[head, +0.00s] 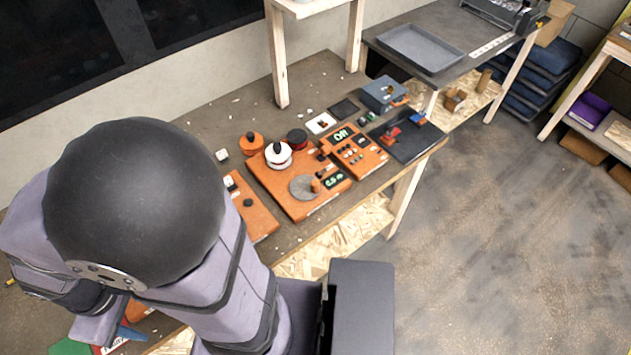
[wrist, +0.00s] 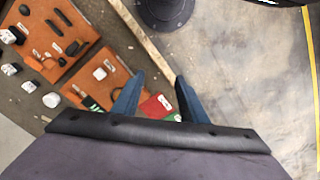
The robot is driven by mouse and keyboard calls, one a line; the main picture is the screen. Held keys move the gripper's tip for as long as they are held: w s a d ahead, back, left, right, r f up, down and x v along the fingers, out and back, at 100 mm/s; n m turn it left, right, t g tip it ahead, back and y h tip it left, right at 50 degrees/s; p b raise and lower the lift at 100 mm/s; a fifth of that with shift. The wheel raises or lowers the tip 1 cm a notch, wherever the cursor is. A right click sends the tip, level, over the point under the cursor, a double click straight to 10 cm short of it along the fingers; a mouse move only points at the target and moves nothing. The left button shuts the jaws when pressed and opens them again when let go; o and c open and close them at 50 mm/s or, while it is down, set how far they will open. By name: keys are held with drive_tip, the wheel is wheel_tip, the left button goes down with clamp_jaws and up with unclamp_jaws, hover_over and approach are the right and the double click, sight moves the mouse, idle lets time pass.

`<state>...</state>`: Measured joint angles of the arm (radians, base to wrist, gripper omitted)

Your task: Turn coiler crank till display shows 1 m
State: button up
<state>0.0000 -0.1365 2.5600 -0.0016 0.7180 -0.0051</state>
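The coiler is an orange base (head: 290,205) on the bench in the head view. It carries a white spool (head: 278,157) with a black top, and a round grey crank disc (head: 302,187) with an upright orange handle (head: 316,185). A small display (head: 335,180) beside the disc has green characters, which look like 0.0 m but are too small to be sure. My gripper (wrist: 156,92) has two blue fingers spread apart with nothing between them. It is over the bench's front edge, away from the crank. I cannot identify the crank in the wrist view.
An orange control panel (head: 356,150) stands right of the coiler, with a dark board (head: 408,136) beyond. An orange jar (head: 251,143) and a red-black spool (head: 297,138) stand behind it. Another orange panel (head: 250,208) lies left. In the wrist view, a red item (wrist: 157,106) lies by the fingers.

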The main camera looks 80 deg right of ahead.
drive_tip(key=shift+d, duration=0.1)
drive_tip(key=s+d+f+m+g+y+p, duration=0.1)
drive_tip(key=s+d+f+m, duration=0.25)
drive_tip(key=s+d, duration=0.45)
drive_tip(key=s+d+f+m+y, duration=0.1)
drive_tip(key=s+d+f+m, duration=0.2)
drive_tip(key=s+d+m, duration=0.45)
drive_tip(key=s+d+f+m+g+y+p, duration=0.1)
drive_tip(key=s+d+f+m, duration=0.3)
drive_tip(key=d, duration=0.7)
drive_tip(key=s+d+r+n+h, duration=0.1)
drive_tip(key=s+d+n+h, duration=0.1)
drive_tip(key=d+n, duration=0.6)
drive_tip(key=s+d+r+n+g+h, duration=0.1)
drive_tip(key=s+d+n+h, duration=0.1)
drive_tip(key=d+n, duration=0.6)
drive_tip(key=n, duration=0.3)
drive_tip(key=shift+s+d+r+n, duration=0.2)
drive_tip(key=shift+s+d+n, duration=0.1)
drive_tip(key=shift+s+d, duration=0.1)
